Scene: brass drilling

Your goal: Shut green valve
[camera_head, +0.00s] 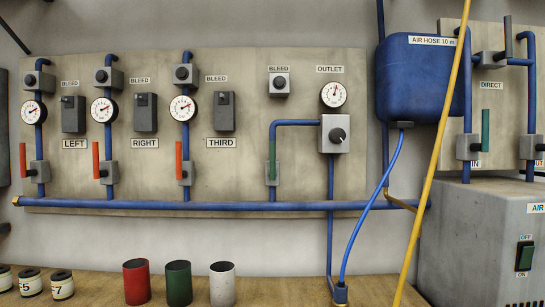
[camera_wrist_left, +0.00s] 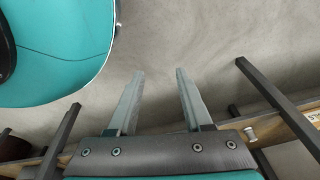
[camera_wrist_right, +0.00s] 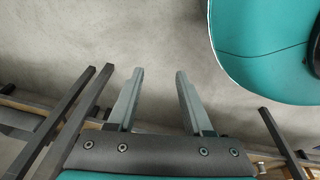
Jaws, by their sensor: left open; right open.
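A second green handle (camera_head: 485,130) stands upright on a valve (camera_head: 464,147) on the right panel, above the "IN" label. My left gripper (camera_wrist_left: 158,75) shows in the left wrist view, its two fingers apart and nothing between them. My right gripper (camera_wrist_right: 160,75) shows in the right wrist view, also open and empty. Neither gripper shows in the head view, and neither wrist view shows a green valve.
Three red-handled valves (camera_head: 96,160) stand left of the green one along a horizontal blue pipe (camera_head: 230,206). A blue tank (camera_head: 415,78), blue hose (camera_head: 372,200) and yellow hose (camera_head: 432,160) hang at the right. Red, green and white cups (camera_head: 222,285) stand on the wooden bench (camera_head: 80,290).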

